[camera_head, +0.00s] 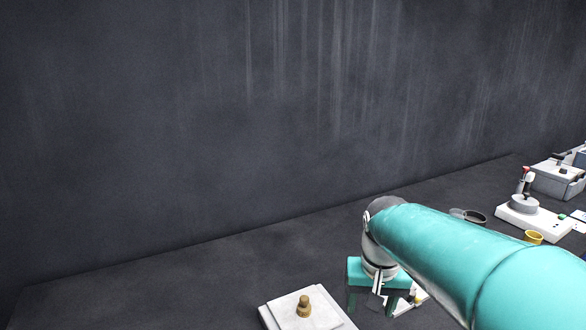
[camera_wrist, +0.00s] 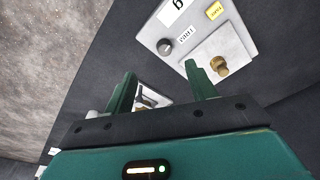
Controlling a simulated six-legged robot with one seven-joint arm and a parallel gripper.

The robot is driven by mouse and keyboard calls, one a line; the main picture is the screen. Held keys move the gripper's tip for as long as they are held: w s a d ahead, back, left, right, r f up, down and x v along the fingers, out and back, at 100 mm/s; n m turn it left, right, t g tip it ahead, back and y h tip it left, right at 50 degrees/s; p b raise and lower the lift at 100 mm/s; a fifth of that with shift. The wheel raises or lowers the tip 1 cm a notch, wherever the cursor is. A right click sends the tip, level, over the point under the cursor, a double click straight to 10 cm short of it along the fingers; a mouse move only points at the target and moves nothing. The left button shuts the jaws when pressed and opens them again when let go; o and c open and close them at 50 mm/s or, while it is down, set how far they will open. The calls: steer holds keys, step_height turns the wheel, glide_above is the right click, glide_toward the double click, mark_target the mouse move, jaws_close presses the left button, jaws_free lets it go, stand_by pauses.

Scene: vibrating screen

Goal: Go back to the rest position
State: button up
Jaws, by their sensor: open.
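My gripper (camera_head: 378,303) is at the end of my teal arm, low in the head view, over the dark surface and to the right of a white plate (camera_head: 275,310) with a brass knob (camera_head: 304,306). In the wrist view my gripper (camera_wrist: 163,88) has its two green fingers spread apart, with nothing held between them. In that view a grey panel (camera_wrist: 222,25) with a dark knob (camera_wrist: 165,47) and a brass knob (camera_wrist: 219,66) lies beyond the fingers. A small pale plate with a dark knob (camera_wrist: 146,101) shows between the fingers, partly hidden by my gripper.
A white base with a grey disc and a red-tipped lever (camera_head: 524,203) stands at the right. A yellow cup (camera_head: 533,237) and a dark round dish (camera_head: 474,217) are nearby. A grey box (camera_head: 556,184) stands farther back. A dark wall rises behind; the surface at left is clear.

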steer(key=s+r+n+t, duration=0.1)
steer(key=s+t, duration=0.3)
steer(key=s, duration=1)
steer(key=shift+r+n, duration=0.3)
